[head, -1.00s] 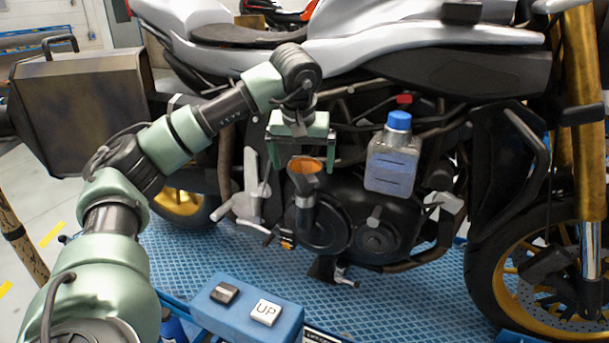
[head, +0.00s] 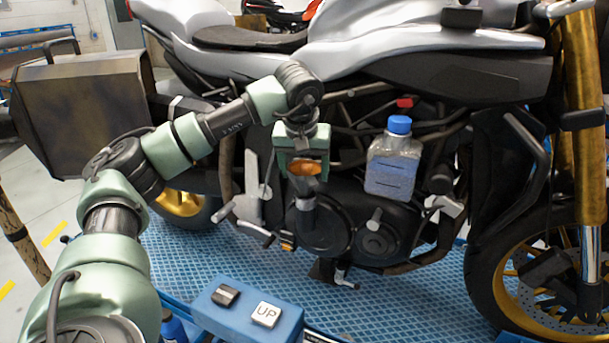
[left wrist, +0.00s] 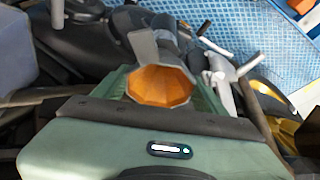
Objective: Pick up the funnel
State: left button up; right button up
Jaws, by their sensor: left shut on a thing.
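The funnel (head: 305,168) has an orange inside and a grey outside. It stands mouth up at the engine side of the motorcycle, its spout pointing down by the round engine cover. My left gripper (head: 302,173) comes from above and is shut on the funnel, with a finger on each side of the mouth. In the left wrist view the funnel's orange mouth (left wrist: 163,86) faces the camera just beyond the green gripper body. The spout's lower end is hard to make out against the dark engine. My right gripper is not in view.
A clear bottle with a blue cap (head: 393,165) stands right of the funnel, close to the engine. The motorcycle's tank and frame (head: 420,75) lie just above and behind. A blue box with an UP button (head: 245,303) is in the foreground.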

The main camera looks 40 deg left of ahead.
pick_arm(q)
notch_tip(320, 180, up, 25)
jog(key=p, duration=0.4)
dwell(0.5)
jog(key=shift+f, duration=0.2)
